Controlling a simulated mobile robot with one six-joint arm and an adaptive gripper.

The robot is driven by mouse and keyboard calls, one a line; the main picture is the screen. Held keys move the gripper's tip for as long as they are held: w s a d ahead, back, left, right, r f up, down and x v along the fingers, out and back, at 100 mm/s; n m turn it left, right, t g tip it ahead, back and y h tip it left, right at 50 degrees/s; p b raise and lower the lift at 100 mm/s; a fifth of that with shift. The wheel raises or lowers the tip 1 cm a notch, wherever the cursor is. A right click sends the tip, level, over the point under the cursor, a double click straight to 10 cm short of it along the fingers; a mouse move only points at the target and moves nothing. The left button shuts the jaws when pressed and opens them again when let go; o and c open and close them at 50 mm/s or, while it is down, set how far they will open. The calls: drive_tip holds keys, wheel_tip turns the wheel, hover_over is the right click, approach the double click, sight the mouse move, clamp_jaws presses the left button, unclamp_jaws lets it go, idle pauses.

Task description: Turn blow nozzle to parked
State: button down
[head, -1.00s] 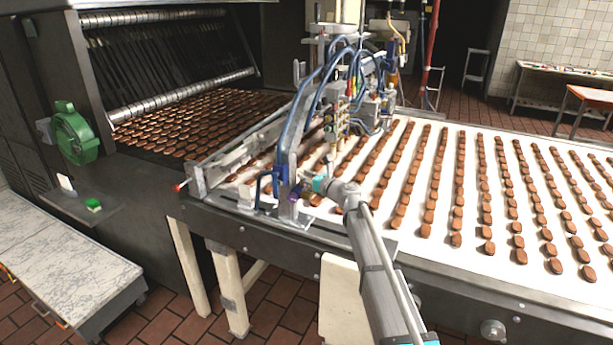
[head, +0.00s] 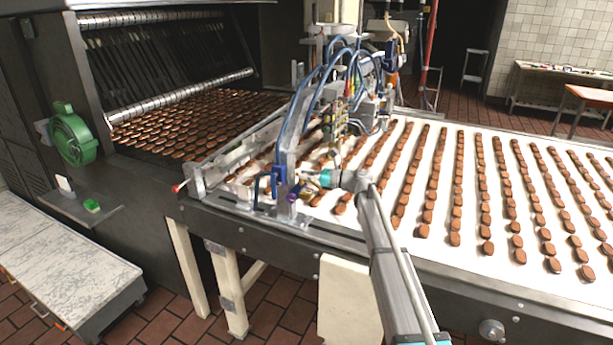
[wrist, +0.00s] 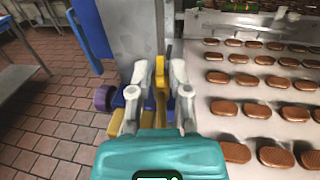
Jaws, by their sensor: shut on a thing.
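My gripper (head: 308,177) is at the near end of the metal frame over the conveyor's near edge. In the wrist view its two grey fingers (wrist: 160,78) are closed on a slim yellow piece (wrist: 161,88), which I take to be the blow nozzle's handle. The fingers cover part of this piece, and its far end stands up against a grey metal post (wrist: 139,35). A purple knob (wrist: 104,97) sits just left of the fingers; it also shows in the head view (head: 293,196). The nozzle's outlet cannot be made out.
Rows of brown biscuits (head: 429,190) lie on the white belt right of my gripper. Blue hoses (head: 313,75) crowd the frame above. A blue bracket (wrist: 90,28) stands left of the post. A green motor (head: 72,138) is on the dark machine at left. Tiled floor lies in front.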

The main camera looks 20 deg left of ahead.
drive_tip(key=n+g+h, duration=0.1)
drive_tip(key=g, duration=0.1)
drive_tip(key=n+g, duration=0.2)
drive_tip(key=g, duration=0.1)
drive_tip(key=w+n+g+h, duration=0.1)
drive_tip(key=n+g, duration=0.1)
drive_tip(key=shift+w+a+g+h, duration=0.1)
drive_tip(key=shift+a+g+h, duration=0.2)
drive_tip(key=shift+n+g+h, duration=1.4)
drive_tip(key=shift+n+g, duration=0.2)
drive_tip(key=shift+g, duration=0.3)
drive_tip(key=c, duration=0.8)
unclamp_jaws()
drive_tip(key=shift+o, duration=0.2)
